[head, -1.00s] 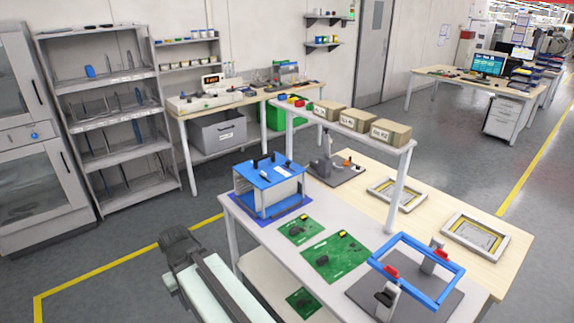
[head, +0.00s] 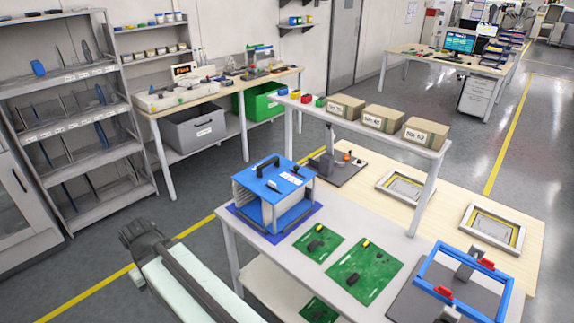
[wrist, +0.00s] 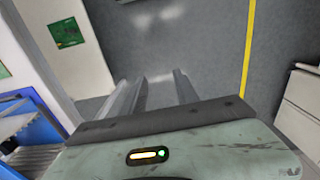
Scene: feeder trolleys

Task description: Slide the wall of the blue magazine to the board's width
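The blue magazine (head: 272,183) stands on a dark blue mat (head: 243,223) at the left corner of the white trolley top. It has a blue top with black handles and grey side walls. Part of it shows at the left edge of the wrist view (wrist: 38,128). Two green boards, a smaller (head: 310,252) and a larger (head: 378,286), lie flat to its right. My gripper (wrist: 158,76) shows two grey fingers apart over the floor, with nothing between them. In the head view my arm's dark end is left of the trolley, apart from the magazine.
A blue frame fixture (head: 424,257) stands at the trolley's front right. Cardboard boxes (head: 384,117) sit on a raised shelf behind. Another green board (head: 318,312) lies on the lower shelf. Grey floor (head: 195,243) is free left of the trolley.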

